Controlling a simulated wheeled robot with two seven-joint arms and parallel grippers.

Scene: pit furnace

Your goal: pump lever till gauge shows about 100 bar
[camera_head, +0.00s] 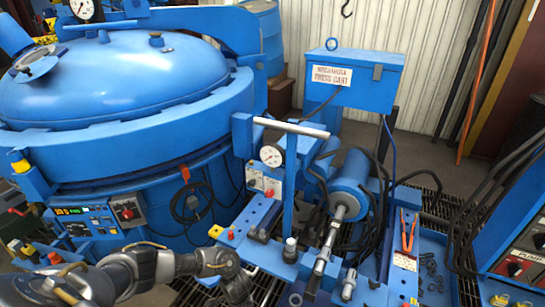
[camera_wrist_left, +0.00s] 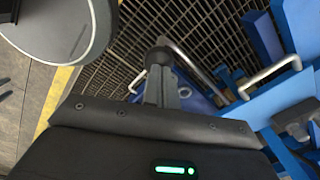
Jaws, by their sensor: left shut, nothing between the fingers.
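The pump lever (camera_head: 290,185) is a blue upright post with a silver crossbar (camera_head: 290,128) on top, standing among the blue press parts in the head view. A round white gauge (camera_head: 271,156) sits just left of the post; its reading is too small to tell. My left gripper (camera_wrist_left: 160,62) is shut and empty in the left wrist view, over dark floor grating. In the head view my left arm reaches in low from the left, in front of and apart from the lever. The fingertips are not clear there. My right gripper is not in view.
A large blue domed furnace (camera_head: 120,80) fills the left, with a control panel (camera_head: 90,218) below. A blue labelled box (camera_head: 352,78) stands behind the press. Grating (camera_wrist_left: 225,40) covers the floor.

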